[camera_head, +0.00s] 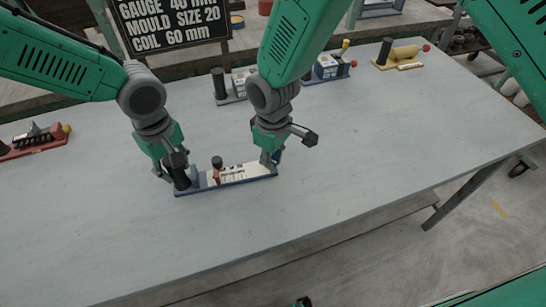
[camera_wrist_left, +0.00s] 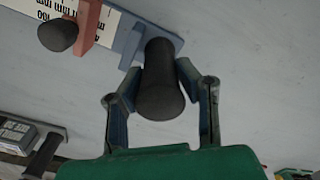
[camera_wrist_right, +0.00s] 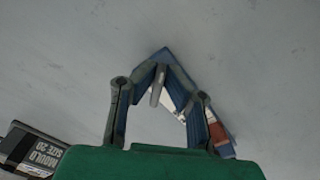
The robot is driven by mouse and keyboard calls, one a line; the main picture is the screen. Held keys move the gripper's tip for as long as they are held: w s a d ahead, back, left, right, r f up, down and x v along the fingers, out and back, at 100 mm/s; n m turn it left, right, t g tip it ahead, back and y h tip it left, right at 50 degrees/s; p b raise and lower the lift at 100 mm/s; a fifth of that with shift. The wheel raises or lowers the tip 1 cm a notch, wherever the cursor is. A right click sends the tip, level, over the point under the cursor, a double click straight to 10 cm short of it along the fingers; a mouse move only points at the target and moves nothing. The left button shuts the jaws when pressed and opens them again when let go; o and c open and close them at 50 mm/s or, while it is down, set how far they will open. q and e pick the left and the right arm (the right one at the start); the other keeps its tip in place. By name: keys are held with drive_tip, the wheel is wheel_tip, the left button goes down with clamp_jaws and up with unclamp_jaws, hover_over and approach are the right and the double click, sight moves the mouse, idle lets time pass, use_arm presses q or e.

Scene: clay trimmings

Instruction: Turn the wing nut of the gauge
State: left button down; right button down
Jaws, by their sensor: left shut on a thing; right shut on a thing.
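The gauge (camera_head: 237,177) lies on the grey table, a long blue base with a white printed scale. A black handle (camera_wrist_left: 160,92) stands at its left end, with a red slider (camera_wrist_left: 88,22) and dark knob (camera_wrist_left: 58,35) beside it. My left gripper (camera_head: 171,172) is shut around the black handle; both fingers show against its sides in the left wrist view. My right gripper (camera_head: 270,160) is low at the gauge's right end. Its fingertips meet at a small grey wing nut (camera_wrist_right: 157,85) in the right wrist view. The fingers partly hide the nut and the blue end.
More gauges stand along the back: a grey one (camera_head: 232,88), a blue one (camera_head: 328,68) and a yellow one (camera_head: 402,55). A red one (camera_head: 35,140) lies at far left. A black sign (camera_head: 172,22) stands behind. The table's front and right are clear.

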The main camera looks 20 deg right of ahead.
drive_tip(key=m, duration=0.5)
drive_tip(key=shift+a, duration=0.25)
use_arm(q)
drive_tip(key=shift+s, duration=0.1)
idle(0.4)
use_arm(e)
drive_tip(key=c, duration=1.7)
unclamp_jaws()
drive_tip(key=shift+s, duration=0.1)
drive_tip(key=shift+r, duration=0.1)
wheel_tip(320, 180, up, 12)
drive_tip(key=shift+f, duration=0.1)
